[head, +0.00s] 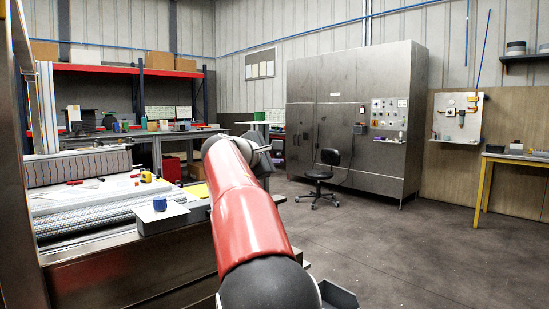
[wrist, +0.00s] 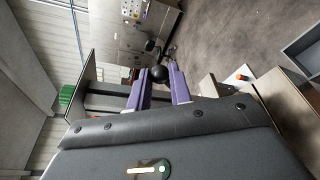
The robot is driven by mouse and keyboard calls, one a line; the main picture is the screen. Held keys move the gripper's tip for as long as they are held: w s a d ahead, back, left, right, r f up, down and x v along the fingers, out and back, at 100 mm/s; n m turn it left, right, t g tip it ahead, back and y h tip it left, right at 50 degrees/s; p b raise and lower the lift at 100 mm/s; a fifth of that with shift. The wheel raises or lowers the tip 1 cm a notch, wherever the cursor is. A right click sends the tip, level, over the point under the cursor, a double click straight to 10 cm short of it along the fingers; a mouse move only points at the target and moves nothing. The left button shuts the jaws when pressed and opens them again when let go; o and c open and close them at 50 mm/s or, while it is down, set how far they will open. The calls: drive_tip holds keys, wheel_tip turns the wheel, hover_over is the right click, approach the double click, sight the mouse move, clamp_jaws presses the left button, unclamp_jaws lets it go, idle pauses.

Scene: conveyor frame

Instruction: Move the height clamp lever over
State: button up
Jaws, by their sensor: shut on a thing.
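The height clamp lever shows in the wrist view as a round black knob (wrist: 159,74). My gripper (wrist: 158,80) has its two purple fingers on either side of the knob and is shut on it. The lever's shaft is hard to make out behind the fingers. In the head view my red arm reaches forward and hides the lever and most of my gripper.
The conveyor frame with rollers (head: 105,215) lies left of my arm, with a grey box (head: 162,221) and a blue cylinder (head: 160,203) on its edge. A black chair (head: 320,174) stands before a large metal cabinet (head: 345,115). The floor (head: 400,235) at right is clear.

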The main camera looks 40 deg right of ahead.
drive_tip(key=shift+w+a+r, duration=0.1)
drive_tip(key=shift+w+r, duration=0.35)
drive_tip(key=shift+w, duration=0.3)
drive_tip(key=o, duration=0.9)
drive_tip(key=shift+c, duration=0.2)
drive_tip(key=b+v, duration=0.1)
drive_tip(key=v, duration=0.7)
drive_tip(key=s+a+f+m+y, duration=0.3)
drive_tip(key=s+a+f+y, duration=0.2)
drive_tip(key=s+a+f, duration=0.3)
drive_tip(key=s+a+f+m+y, duration=0.3)
drive_tip(key=s+a+f, duration=0.6)
drive_tip(key=f, duration=0.7)
drive_tip(key=s+a+f+m+y, duration=0.4)
drive_tip(key=s+a+f+y, duration=0.3)
drive_tip(key=s+a+f, duration=0.2)
drive_tip(key=s+f, duration=0.2)
drive_tip(key=s, duration=0.1)
drive_tip(key=shift+a+f, duration=0.2)
drive_tip(key=shift+f, duration=0.2)
